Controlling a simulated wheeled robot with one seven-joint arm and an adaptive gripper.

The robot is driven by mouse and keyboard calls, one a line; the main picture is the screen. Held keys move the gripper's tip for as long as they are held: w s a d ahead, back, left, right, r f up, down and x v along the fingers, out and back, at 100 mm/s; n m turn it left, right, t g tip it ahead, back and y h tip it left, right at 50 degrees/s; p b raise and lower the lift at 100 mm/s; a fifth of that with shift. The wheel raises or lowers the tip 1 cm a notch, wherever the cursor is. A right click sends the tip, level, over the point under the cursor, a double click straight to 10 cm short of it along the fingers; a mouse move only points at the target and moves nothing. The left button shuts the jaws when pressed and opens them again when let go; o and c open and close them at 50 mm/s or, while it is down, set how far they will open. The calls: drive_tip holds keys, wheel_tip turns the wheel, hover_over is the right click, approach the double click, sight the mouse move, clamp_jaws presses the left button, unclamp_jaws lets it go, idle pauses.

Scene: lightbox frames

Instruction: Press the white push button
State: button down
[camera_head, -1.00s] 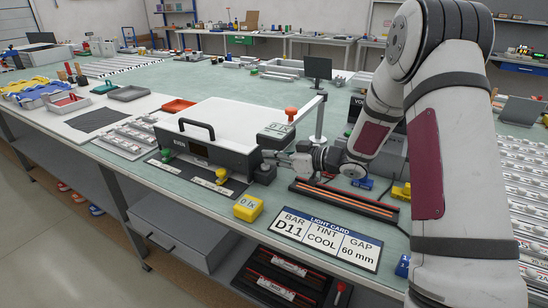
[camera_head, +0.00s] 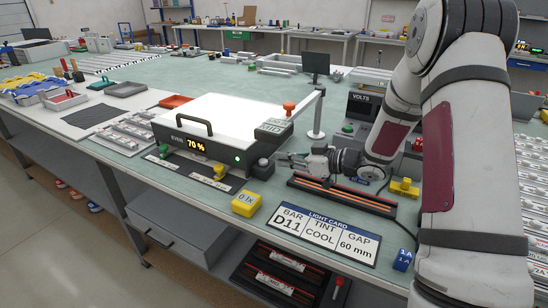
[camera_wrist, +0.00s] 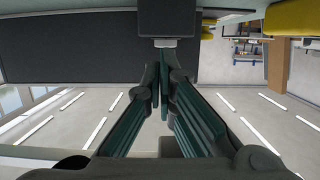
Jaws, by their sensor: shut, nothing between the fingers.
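The light box (camera_head: 225,120) stands on the table with a glowing white top and a dark front. Its display (camera_head: 196,144) reads 70 %, and a small green light (camera_head: 238,158) is lit. A pale grey-white push button (camera_head: 263,162) sits at its right end; a pale block on the dark wall, apparently this button, also shows in the wrist view (camera_wrist: 158,24). My gripper (camera_head: 281,157) is shut and empty, just right of the button, with a small gap. In the wrist view my fingertips (camera_wrist: 162,76) are together below the button.
A black tray with orange bars (camera_head: 340,193) lies in front of my gripper. A yellow block (camera_head: 246,203) and the light card (camera_head: 323,234) lie near the front edge.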

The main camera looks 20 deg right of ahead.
drive_tip(key=shift+r+v, duration=0.25)
drive_tip(key=shift+v, duration=1.35)
